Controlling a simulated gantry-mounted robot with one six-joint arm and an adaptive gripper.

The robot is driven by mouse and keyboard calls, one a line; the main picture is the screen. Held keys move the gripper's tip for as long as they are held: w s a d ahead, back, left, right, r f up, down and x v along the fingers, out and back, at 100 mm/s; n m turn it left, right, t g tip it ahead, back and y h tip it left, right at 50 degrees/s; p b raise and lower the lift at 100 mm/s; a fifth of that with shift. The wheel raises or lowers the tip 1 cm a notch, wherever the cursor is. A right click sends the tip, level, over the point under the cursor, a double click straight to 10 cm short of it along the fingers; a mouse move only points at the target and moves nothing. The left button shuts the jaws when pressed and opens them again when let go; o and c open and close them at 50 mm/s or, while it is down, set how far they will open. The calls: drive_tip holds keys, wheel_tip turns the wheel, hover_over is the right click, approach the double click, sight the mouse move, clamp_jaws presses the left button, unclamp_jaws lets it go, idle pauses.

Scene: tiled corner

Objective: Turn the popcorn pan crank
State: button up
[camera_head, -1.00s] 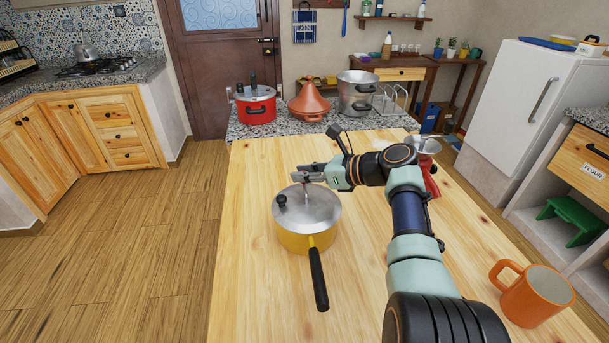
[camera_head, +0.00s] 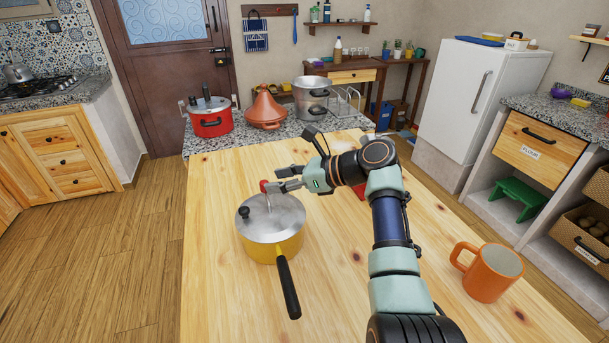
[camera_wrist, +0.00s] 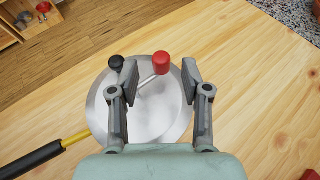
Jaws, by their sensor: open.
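The popcorn pan (camera_head: 285,249) is yellow, with a silver lid (camera_head: 290,213), a long black handle (camera_head: 288,287) and a small black lid knob (camera_head: 243,212). It stands on the wooden table. A thin metal crank (camera_head: 268,202) rises from the lid and ends in a red knob (camera_head: 263,186). My gripper (camera_head: 275,184) is above the far side of the lid. In the wrist view my gripper (camera_wrist: 160,77) is open. The red knob (camera_wrist: 161,62) shows between the two fingertips, with a gap on each side. The lid (camera_wrist: 150,113) lies below.
An orange mug (camera_head: 490,272) stands at the table's right. Behind the table, a granite counter (camera_head: 235,141) holds a red pot (camera_head: 210,117), a tagine (camera_head: 265,110) and a steel pot (camera_head: 310,97). A red object is partly hidden behind my arm. The table left of the pan is clear.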

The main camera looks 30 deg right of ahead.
drive_tip(key=v, duration=0.7)
drive_tip(key=shift+s+d, duration=0.15)
